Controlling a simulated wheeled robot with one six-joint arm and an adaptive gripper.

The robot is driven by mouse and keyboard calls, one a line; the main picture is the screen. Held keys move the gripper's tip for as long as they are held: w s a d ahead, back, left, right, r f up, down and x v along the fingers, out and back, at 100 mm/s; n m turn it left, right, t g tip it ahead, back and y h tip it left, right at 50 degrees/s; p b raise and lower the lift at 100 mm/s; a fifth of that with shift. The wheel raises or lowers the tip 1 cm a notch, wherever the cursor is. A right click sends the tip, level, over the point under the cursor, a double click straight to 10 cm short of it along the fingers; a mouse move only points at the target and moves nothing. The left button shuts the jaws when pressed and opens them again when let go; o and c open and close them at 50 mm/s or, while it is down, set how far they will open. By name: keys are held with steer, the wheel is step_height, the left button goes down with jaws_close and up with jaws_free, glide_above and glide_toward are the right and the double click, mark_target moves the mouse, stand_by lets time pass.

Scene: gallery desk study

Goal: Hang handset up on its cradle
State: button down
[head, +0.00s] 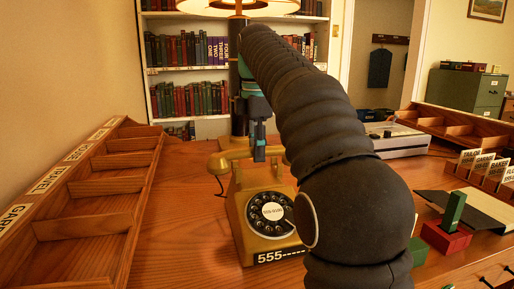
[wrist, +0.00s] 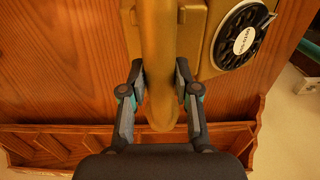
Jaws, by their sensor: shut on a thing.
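The mustard-yellow telephone (head: 262,222) stands on the desk with its black dial facing me. Its handset (head: 232,155) lies crosswise at the top of the phone, over the cradle (head: 246,177). I cannot tell whether it rests in the cradle or is just above it. My gripper (head: 259,155) points down and is shut on the handset's grip, partly hidden by my arm. In the wrist view, the handset (wrist: 160,50) runs between the two fingers (wrist: 160,82), beside the phone body (wrist: 205,45); its far part covers some of the cradle.
A wooden compartment tray (head: 95,190) with labels lines the left side. A lamp (head: 238,75) stands behind the phone. At right are a grey machine (head: 398,142), a card tray (head: 485,170) and a red block (head: 446,240). Bare desk lies left of the phone.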

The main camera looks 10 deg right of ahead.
steer(key=shift+f+b, duration=0.95)
steer(key=shift+f, duration=0.45)
steer(key=c, duration=0.8)
jaws_free()
steer(key=shift+o, duration=0.2)
steer(key=shift+r, duration=0.1)
